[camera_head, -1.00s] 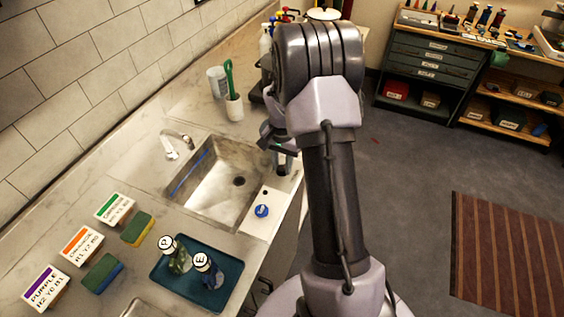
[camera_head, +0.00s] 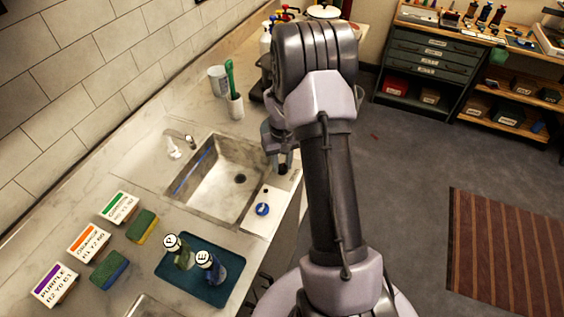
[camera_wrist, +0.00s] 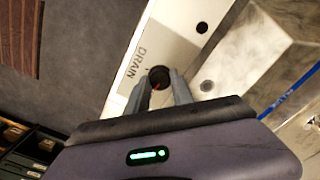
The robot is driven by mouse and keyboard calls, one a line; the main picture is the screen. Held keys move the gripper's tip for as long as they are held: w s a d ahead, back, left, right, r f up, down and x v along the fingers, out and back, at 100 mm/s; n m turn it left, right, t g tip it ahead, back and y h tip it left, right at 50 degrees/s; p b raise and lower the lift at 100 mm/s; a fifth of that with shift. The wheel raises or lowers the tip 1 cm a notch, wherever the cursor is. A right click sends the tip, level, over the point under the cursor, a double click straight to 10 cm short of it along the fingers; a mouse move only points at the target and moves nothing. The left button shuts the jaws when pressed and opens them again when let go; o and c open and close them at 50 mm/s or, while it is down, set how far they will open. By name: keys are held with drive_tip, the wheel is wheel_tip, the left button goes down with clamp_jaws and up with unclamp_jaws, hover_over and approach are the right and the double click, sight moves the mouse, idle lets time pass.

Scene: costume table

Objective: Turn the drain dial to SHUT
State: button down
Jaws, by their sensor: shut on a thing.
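The drain dial (camera_wrist: 159,77) is a small dark round knob with a red mark, beside the printed word DRAIN on a pale strip along the sink. In the wrist view my gripper (camera_wrist: 160,88) has its two grey fingers on either side of the dial, shut on it. The fingers hide part of the dial, and I cannot read any SHUT mark. In the head view my gripper (camera_head: 281,169) points down at the strip's far end, and the dial is hidden there.
The sink basin (camera_head: 217,187) lies left of my gripper. A blue knob (camera_head: 262,209) sits nearer on the strip, with a dark round spot (camera_head: 266,189) between. A teal tray (camera_head: 203,285) with two bottles stands in front. A green-handled brush (camera_head: 230,75) stands behind.

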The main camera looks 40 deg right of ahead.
sight(282, 167)
drive_tip(key=shift+n, duration=0.3)
idle(0.4)
drive_tip(key=c, duration=1.1)
unclamp_jaws()
drive_tip(key=shift+r, duration=0.1)
wheel_tip(282, 167, up, 17)
drive_tip(key=p, duration=0.4)
drive_tip(key=shift+r, duration=0.15)
